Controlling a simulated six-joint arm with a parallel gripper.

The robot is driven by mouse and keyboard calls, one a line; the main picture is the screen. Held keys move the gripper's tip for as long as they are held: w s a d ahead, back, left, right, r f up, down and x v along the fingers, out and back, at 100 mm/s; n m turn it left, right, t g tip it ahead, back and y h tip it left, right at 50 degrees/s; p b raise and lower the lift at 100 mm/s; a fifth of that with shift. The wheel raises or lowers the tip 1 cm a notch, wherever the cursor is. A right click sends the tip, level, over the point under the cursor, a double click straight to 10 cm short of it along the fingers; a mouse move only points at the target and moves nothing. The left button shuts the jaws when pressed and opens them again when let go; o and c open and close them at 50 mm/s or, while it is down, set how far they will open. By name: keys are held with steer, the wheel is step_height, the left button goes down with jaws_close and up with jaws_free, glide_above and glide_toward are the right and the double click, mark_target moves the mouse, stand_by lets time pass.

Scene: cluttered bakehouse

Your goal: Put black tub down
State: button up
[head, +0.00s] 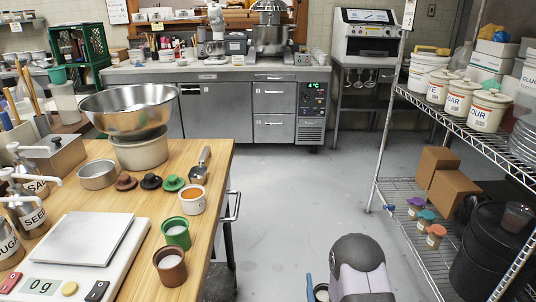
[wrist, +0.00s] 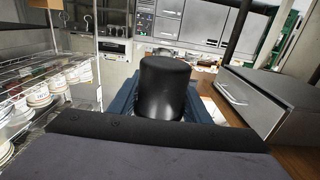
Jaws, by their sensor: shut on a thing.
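The black tub (wrist: 165,90) is in the middle of the wrist view, a plain dark cylinder with its smooth rounded end toward the top of the picture. My gripper (wrist: 163,108) is shut on it, with dark blue finger parts showing on both sides. The dark edge of my own wrist hides the tub's lower part. In the head view my arm is at the bottom right of centre, over the grey floor beside the bench. A blue piece and a small pale-rimmed round thing show at its left; I cannot tell if that is the tub.
The wooden bench (head: 220,160) at left holds a scale (head: 75,262), a steel bowl (head: 130,108), small cups and lids. The wire shelf (head: 410,190) at right carries white tubs (head: 488,112), cardboard boxes and a large black bin (head: 492,255). The floor between is clear.

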step_height(320, 180, up, 24)
steer(key=p, duration=2.2)
steer(key=s+a+r+n+g+y+p, duration=0.2)
steer(key=s+a+r+n+y, duration=0.25)
steer(key=a, duration=1.05)
steer(key=s+a+r+n+g+y+p, duration=0.25)
steer(key=a+r+y, duration=0.35)
steer(key=a, duration=1)
steer(key=s+a+r+n+g+y+p, duration=0.2)
steer(key=s+a+r+n+y+p, duration=0.3)
steer(key=a, duration=1)
steer(key=w+a+r+m+h+b, duration=0.2)
steer(key=w+a+r+m, duration=0.1)
steer(key=w+a, duration=0.3)
step_height(320, 180, down, 6)
steer(key=w+a+t, duration=0.1)
steer(key=w, duration=0.1)
steer(key=shift+a+r+h, duration=0.25)
steer(key=shift+a+h, duration=0.05)
steer(key=shift+h, duration=0.05)
steer(key=shift+f, duration=0.15)
